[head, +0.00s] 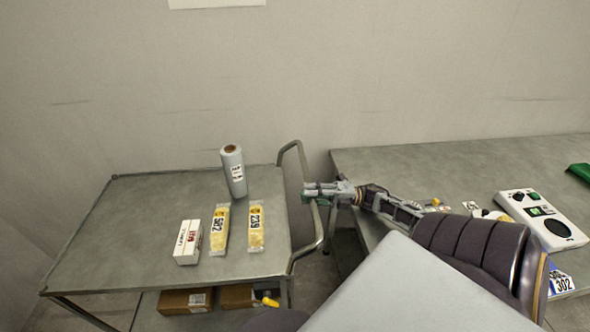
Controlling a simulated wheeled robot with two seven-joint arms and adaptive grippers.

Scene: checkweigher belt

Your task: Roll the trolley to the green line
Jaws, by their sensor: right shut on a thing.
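The trolley (130,215) stands at the left, a grey metal cart with a flat top, a lower shelf and a bent tube handle (319,228) on its right end. My right gripper (310,192) reaches in from the right and is shut on the upright part of the handle. My left gripper is not in view. No green line shows on the visible floor.
A white roll (234,172), a white box (187,242) and two yellow packs (220,230) (256,226) stand or lie on the trolley top. Brown boxes (187,301) sit below. A grey table (440,165) with a white device (541,215) stands right, across a narrow gap. A wall is behind.

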